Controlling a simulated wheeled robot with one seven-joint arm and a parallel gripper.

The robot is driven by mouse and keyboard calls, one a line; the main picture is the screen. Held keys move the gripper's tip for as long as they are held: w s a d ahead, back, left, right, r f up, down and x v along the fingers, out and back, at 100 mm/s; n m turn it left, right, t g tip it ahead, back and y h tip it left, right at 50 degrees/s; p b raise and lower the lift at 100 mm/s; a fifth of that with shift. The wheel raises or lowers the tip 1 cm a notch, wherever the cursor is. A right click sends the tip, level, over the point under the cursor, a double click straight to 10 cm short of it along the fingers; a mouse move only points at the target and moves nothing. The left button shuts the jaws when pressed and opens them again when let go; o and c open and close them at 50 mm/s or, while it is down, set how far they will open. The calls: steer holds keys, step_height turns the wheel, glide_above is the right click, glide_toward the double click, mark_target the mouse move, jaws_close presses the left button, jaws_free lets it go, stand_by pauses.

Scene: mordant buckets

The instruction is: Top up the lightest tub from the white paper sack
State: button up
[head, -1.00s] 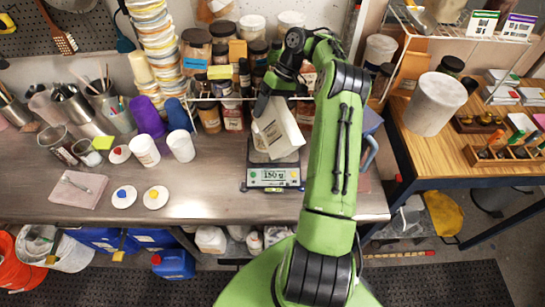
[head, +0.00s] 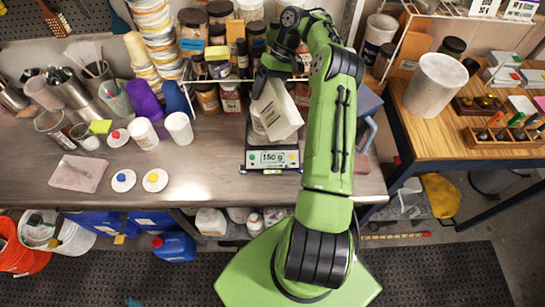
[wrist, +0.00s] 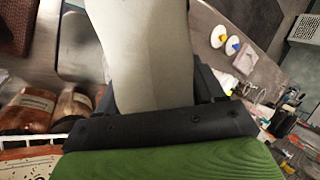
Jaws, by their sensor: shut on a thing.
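My gripper (head: 264,82) is shut on the white paper sack (head: 278,110) and holds it tilted over the digital scale (head: 272,158), whose display reads 150 g. In the wrist view the sack (wrist: 153,60) fills the middle, between my dark fingers. A pale rim (head: 257,124) shows partly behind the sack on the scale; most of it is hidden. Two white tubs stand on the bench to the left, one (head: 143,133) beside the other (head: 179,128). I cannot see the sack's mouth clearly, nor any flow from it.
The front bench strip is clear.

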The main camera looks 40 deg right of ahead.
stand_by(0.8)
steer(key=shift+w+f+g, duration=0.2)
steer(key=shift+f+g, duration=0.2)
steer(key=shift+f, duration=0.05)
stand_by(0.8)
steer(key=shift+w+d+f+g, duration=0.1)
steer(key=shift+w+f+g, duration=0.05)
steer(key=shift+f+g, duration=0.2)
stand_by(0.8)
